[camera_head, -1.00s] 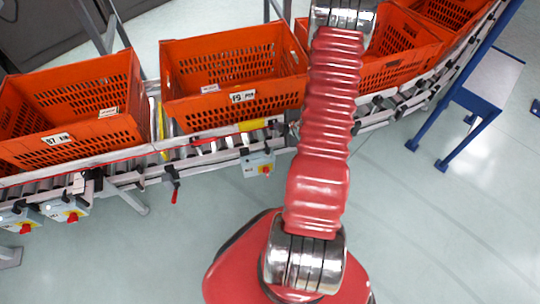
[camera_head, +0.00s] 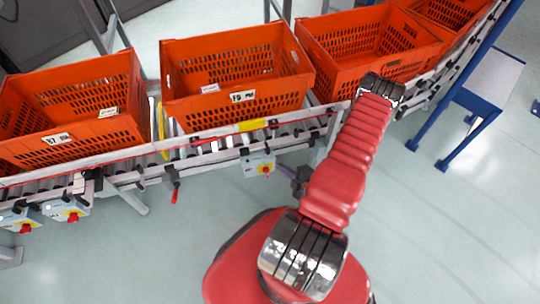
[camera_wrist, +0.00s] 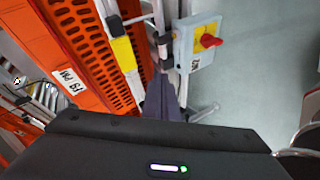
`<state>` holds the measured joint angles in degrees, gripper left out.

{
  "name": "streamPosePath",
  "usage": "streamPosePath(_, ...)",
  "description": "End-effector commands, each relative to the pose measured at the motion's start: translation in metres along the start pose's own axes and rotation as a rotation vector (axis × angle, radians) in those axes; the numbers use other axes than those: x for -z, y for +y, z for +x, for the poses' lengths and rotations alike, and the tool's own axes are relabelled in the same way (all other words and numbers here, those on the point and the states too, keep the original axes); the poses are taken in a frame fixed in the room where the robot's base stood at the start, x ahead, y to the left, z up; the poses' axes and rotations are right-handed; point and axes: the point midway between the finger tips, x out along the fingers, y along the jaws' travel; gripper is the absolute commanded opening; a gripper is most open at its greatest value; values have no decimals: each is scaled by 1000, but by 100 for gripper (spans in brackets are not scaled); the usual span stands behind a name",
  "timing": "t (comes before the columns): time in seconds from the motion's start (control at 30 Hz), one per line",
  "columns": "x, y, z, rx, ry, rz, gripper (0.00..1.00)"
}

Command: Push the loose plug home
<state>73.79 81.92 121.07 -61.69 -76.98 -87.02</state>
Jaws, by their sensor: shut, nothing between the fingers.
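I cannot clearly make out a loose plug in either view. My gripper (camera_wrist: 164,97) shows as a narrow dark shape in the wrist view, shut and empty. In the head view, part of my gripper (camera_head: 301,178) shows beside my red arm, just in front of the conveyor. A grey control box (camera_head: 257,164) with a yellow plate and red knob hangs under the rail, left of the gripper. The box also shows in the wrist view (camera_wrist: 183,48), above and right of the fingers. A dark fitting with a red end (camera_head: 174,186) hangs further left.
Orange totes (camera_head: 236,110) stand on the roller conveyor (camera_head: 215,146). Two more control boxes (camera_head: 67,207) hang at the far left. A blue-legged stand (camera_head: 480,95) is at the right. The floor in front is clear.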

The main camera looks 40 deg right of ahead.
Motion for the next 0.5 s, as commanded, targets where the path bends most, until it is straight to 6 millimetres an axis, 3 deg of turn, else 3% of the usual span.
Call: streamPosePath(0.5, 0, 0, 8, 2, 1, 0, 0)
